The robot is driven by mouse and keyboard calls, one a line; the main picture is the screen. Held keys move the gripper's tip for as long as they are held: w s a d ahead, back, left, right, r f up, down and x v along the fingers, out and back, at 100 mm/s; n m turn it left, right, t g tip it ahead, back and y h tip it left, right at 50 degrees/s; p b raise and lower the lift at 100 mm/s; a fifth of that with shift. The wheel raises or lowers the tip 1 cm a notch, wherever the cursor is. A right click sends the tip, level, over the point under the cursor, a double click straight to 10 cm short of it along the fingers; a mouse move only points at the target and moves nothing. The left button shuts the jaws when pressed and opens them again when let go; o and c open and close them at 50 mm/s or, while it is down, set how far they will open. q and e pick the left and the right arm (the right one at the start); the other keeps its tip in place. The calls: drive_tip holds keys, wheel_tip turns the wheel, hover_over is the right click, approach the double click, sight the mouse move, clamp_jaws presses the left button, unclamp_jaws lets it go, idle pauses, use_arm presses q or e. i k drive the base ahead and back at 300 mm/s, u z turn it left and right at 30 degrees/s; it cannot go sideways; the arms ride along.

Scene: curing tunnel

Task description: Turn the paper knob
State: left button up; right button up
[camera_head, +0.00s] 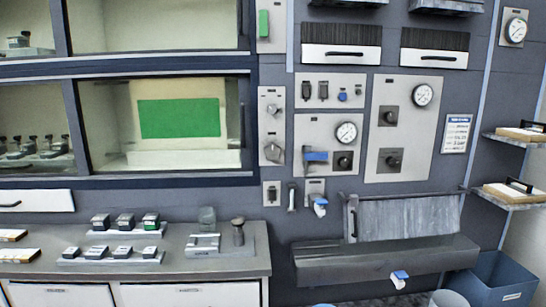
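I cannot tell which knob is the paper knob, as the labels are too small to read. A panel at right carries an upper black knob (389,116) beside a gauge and a lower black knob (391,160). The panel left of it has another black knob (344,161) below a gauge, beside a blue handle (315,156). A narrow panel next to the window has two grey knobs, an upper one (274,110) and a lower one (272,152). Neither of my grippers is in view.
A grey counter (175,268) at lower left holds several small blocks and a dark-handled tool (238,231). A grey trough (375,262) sticks out below the panels, with a blue-handled tap (399,277) beneath. A blue bin (497,280) stands lower right, under two shelves.

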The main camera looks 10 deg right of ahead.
sight(272, 151)
drive_tip(key=u, duration=0.5)
drive_tip(key=i, duration=0.7)
drive_tip(key=u, duration=0.35)
